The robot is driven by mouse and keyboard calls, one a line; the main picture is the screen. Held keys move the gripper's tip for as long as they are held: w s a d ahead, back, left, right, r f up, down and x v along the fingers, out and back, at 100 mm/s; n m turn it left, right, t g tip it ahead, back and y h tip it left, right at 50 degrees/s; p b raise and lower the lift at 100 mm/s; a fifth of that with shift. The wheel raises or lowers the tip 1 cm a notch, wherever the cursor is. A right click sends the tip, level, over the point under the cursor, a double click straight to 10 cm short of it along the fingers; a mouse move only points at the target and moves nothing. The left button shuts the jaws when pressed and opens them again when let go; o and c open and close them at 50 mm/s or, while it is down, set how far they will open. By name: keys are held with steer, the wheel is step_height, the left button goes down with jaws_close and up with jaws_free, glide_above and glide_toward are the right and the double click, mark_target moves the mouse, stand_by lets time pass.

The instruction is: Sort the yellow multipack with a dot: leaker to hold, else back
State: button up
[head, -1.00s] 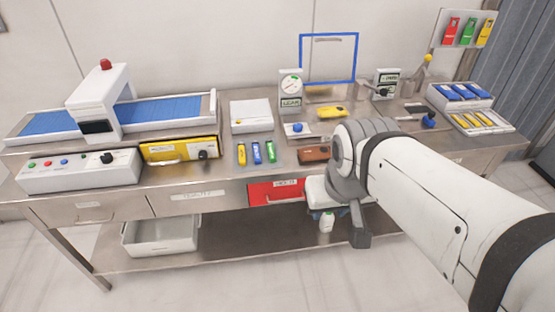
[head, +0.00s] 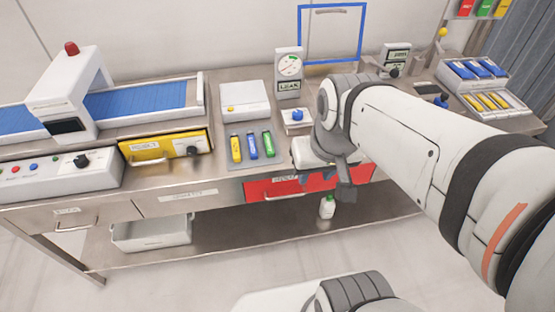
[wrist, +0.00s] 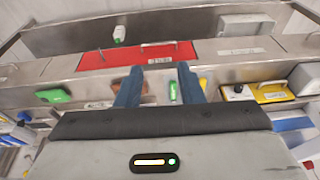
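No yellow multipack can be made out with certainty now. The spot behind the white gauge stand where a yellow pack showed earlier is hidden by my arm in the head view. My gripper (head: 315,179) hangs over the front edge of the bench, by the red drawer (head: 290,188). In the wrist view, my gripper (wrist: 160,70) has its two blue fingers apart with nothing held between them. The gauge stand (head: 289,75), labelled LEAK, stands at the back. The red drawer also shows in the wrist view (wrist: 105,56).
Yellow, blue and green packets (head: 253,146) lie left of my gripper. A yellow drawer front (head: 167,147), a white box (head: 243,100) and a blue conveyor (head: 140,100) are farther left. A brown item (wrist: 134,82) and a green item (wrist: 52,96) show in the wrist view.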

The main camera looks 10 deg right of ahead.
steer(key=w+a+f+g+y+b, duration=0.1)
steer(key=a+f+g+y+b, duration=0.15)
steer(key=f, duration=0.45)
steer(key=w+a+f+g+y+b, duration=0.1)
steer(key=a+f+g+y+b, duration=0.2)
steer(key=f, duration=0.4)
steer(key=m+t+y+b, duration=0.6)
steer(key=m+t+b, duration=0.4)
steer(key=t+b, duration=0.4)
glide_toward(284, 197)
steer(key=x, duration=0.2)
steer(key=shift+f+x, duration=0.15)
steer(key=shift+x, duration=1.85)
steer(key=shift+f+x, duration=0.15)
steer(key=shift+x, duration=1.9)
steer(key=shift+d, duration=0.15)
steer(key=shift+c, duration=0.2)
jaws_close()
